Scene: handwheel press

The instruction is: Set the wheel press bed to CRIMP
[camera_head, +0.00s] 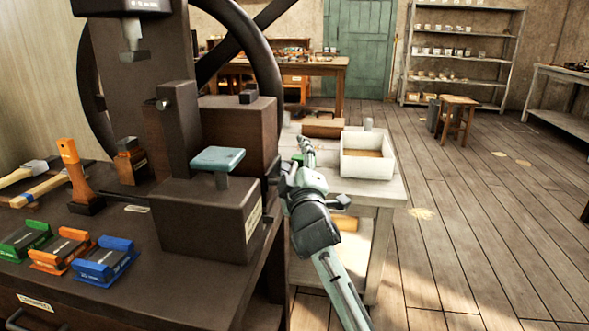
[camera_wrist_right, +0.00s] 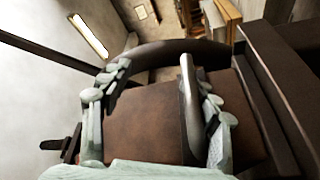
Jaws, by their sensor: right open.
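The dark brown wheel press (camera_head: 210,225) stands on a dark bench at left, with a teal pad (camera_head: 218,158) on a short post at its front block. Its large black handwheel (camera_head: 277,85) rises behind the body. My right gripper (camera_head: 303,152) is right of the press body, near the wheel's lower right side. In the right wrist view my right gripper (camera_wrist_right: 162,95) has its fingers spread wide, with a grey metal bar (camera_wrist_right: 189,90) in the gap, closer to the right-hand finger. I cannot tell whether they touch. My left gripper is out of view. The bed's setting is unreadable.
A white tray (camera_head: 368,168) stands on a side table beside my right arm. The floor at right is mostly clear.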

